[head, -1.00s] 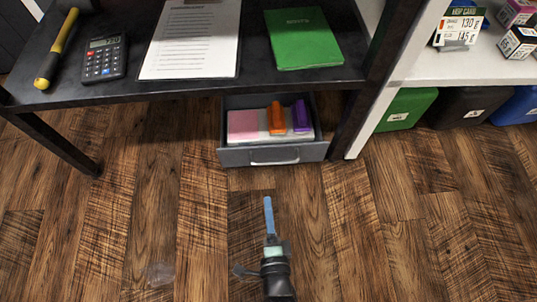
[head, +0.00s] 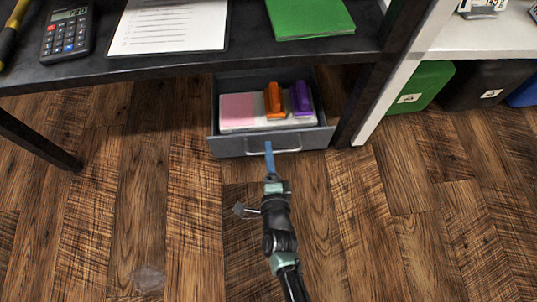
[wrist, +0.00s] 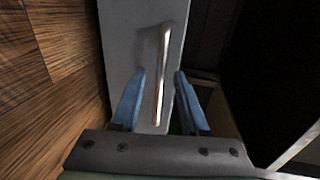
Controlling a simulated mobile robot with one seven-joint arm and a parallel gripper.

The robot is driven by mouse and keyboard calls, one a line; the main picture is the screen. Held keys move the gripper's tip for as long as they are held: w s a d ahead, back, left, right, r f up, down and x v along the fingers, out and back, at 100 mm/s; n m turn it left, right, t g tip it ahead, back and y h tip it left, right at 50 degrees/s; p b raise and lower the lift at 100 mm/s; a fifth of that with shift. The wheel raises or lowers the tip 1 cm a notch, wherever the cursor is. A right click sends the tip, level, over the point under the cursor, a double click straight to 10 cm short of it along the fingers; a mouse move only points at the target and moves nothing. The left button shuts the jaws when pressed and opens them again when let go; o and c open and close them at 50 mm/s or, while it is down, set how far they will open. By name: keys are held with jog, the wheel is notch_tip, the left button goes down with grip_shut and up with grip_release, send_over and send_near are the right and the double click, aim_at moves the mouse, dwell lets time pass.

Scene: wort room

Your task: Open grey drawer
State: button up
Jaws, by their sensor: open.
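The grey drawer (head: 232,147) sits under the black desk and is pulled out, so its inside shows. It holds a pink and white stack of paper (head: 238,108), an orange object (head: 275,100) and a purple object (head: 301,98). A light metal bar handle (head: 287,150) is on its front. My gripper (head: 269,152) is at the drawer front, by the handle. In the wrist view my gripper (wrist: 158,90) is open, with one blue finger on each side of the handle (wrist: 163,75). I cannot tell whether either finger touches it.
The black desk (head: 190,62) overhangs the drawer and bears a calculator (head: 67,34), a paper sheet (head: 170,25) and a green book (head: 308,15). A desk leg (head: 40,140) stands left. Green bin (head: 420,88) and dark bin (head: 485,85) stand right. The wood floor in front is mostly clear.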

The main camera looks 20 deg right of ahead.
jog(key=shift+w+d+f, duration=0.15)
jog(key=shift+w+d, duration=0.05)
jog(key=shift+w, duration=0.5)
jog(key=shift+c, duration=0.3)
grip_shut()
dwell(0.8)
